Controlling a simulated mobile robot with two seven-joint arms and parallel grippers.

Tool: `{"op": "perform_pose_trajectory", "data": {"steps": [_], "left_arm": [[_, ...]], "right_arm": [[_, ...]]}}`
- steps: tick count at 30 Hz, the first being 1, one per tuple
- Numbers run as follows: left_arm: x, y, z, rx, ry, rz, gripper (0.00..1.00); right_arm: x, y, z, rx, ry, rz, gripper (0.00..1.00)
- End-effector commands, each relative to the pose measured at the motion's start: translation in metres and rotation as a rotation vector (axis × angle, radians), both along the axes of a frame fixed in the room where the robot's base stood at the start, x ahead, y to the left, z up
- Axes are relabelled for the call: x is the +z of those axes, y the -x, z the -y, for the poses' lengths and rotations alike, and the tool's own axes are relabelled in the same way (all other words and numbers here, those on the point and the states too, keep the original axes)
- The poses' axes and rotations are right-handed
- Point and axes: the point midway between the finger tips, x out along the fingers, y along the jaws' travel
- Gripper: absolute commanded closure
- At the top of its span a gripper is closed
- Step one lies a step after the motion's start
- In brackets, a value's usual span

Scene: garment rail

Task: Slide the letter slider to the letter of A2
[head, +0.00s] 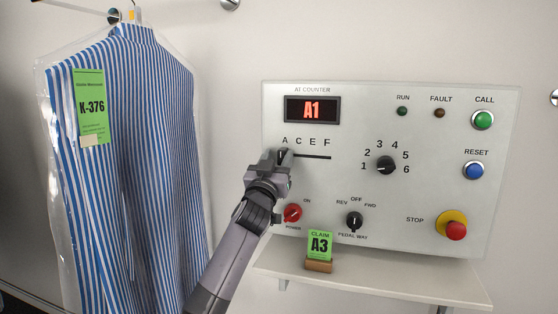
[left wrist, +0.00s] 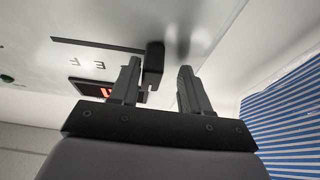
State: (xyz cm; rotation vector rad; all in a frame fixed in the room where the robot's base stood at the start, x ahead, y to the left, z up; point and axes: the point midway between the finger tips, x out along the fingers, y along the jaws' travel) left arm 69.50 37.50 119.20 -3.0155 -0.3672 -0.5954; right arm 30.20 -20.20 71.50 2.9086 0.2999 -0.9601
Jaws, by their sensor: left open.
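The letter slider's slot (head: 313,157) runs under the letters A, C, E, F on the grey control panel (head: 455,130). Its black knob (left wrist: 154,64) is at the slot's A end. In the head view my left gripper (head: 279,157) is at that end and mostly hides the knob. In the left wrist view my left gripper (left wrist: 158,82) is open, with the knob between its fingertips, closer to the left finger. Contact cannot be told. The display (head: 312,110) reads A1. My right gripper is not in view.
A red power knob (head: 293,213) and a pedal way knob (head: 354,221) lie below the slot. The red stop button (head: 456,230) is at lower right. A shelf (head: 400,285) juts out below. A bagged striped shirt (head: 135,170) hangs at left.

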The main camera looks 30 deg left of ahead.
Motion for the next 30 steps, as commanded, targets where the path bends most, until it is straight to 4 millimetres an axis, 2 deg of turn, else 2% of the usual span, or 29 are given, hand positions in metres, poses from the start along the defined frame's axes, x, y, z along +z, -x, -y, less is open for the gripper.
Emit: {"op": "perform_pose_trajectory", "data": {"steps": [10, 24, 30], "left_arm": [[-0.003, 0.006, 0.004, -0.005, -0.001, 0.002, 0.53], [-0.024, 0.054, 0.014, -0.002, -0.001, 0.001, 0.53], [-0.027, 0.063, 0.016, -0.001, 0.001, 0.000, 0.53]], "right_arm": [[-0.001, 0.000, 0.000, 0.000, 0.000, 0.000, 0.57], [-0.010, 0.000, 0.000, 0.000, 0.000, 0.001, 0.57], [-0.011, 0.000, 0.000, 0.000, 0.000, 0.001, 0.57]]}}
